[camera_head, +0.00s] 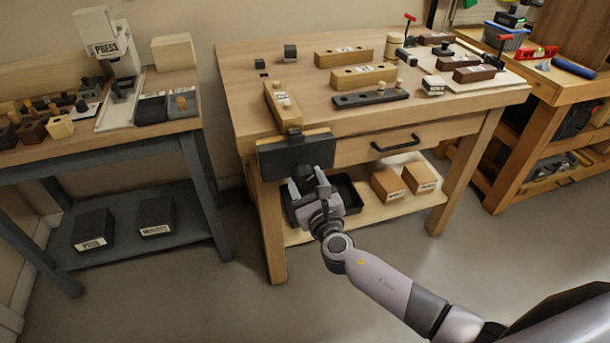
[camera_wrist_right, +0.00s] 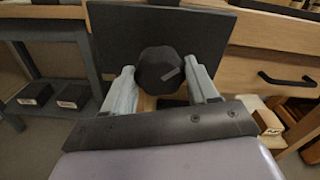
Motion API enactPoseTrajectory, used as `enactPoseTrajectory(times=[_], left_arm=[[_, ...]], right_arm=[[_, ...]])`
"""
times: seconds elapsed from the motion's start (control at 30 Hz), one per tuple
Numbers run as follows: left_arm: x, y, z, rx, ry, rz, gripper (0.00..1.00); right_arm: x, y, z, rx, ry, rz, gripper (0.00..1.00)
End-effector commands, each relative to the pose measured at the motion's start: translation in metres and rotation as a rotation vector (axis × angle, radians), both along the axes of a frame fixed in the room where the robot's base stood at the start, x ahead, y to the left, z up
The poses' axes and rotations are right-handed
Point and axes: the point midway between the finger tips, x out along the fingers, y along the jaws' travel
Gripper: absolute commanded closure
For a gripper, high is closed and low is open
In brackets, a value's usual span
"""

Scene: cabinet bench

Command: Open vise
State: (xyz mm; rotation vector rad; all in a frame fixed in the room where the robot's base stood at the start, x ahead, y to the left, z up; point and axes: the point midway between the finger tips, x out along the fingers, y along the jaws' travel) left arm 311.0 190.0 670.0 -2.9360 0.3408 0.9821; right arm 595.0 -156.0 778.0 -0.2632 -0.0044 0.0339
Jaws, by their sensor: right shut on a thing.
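The vise is on the front left edge of the wooden bench. Its dark flat jaw plate (camera_head: 297,153) faces me, with a wooden strip (camera_head: 290,137) along its top; I cannot tell how wide the jaws are apart. My right gripper (camera_head: 306,188) is just below and in front of the plate. In the right wrist view the fingers (camera_wrist_right: 162,84) are shut on a dark faceted knob (camera_wrist_right: 158,66) in front of the jaw plate (camera_wrist_right: 205,38). In the head view the knob is mostly hidden by the gripper. My left gripper is not in view.
A long wooden block (camera_head: 282,105) lies on the bench behind the vise. A drawer with a black handle (camera_head: 395,144) is to the right. Below, a shelf holds a black bin (camera_head: 346,193) and boxes (camera_head: 418,177). A press bench (camera_head: 95,155) stands at left.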

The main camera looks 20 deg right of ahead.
Motion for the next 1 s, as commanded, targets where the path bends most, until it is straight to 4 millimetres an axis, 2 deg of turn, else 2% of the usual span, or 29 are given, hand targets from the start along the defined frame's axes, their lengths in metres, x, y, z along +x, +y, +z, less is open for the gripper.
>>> enactPoseTrajectory(times=[0.17, 0.57, 0.8, 1.0], left_arm=[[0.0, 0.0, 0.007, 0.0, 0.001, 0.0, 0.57], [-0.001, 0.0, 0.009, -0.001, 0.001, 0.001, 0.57], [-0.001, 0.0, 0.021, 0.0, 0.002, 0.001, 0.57], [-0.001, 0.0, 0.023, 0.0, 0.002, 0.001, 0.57]], right_arm=[[-0.001, 0.0, 0.0, -0.084, -0.001, -0.001, 0.69], [-0.001, 0.0, 0.0, -0.113, -0.003, 0.001, 0.69], [-0.001, 0.0, 0.001, -0.266, -0.006, 0.0, 0.69], [-0.002, 0.0, -0.001, -0.331, -0.01, 0.002, 0.69]])
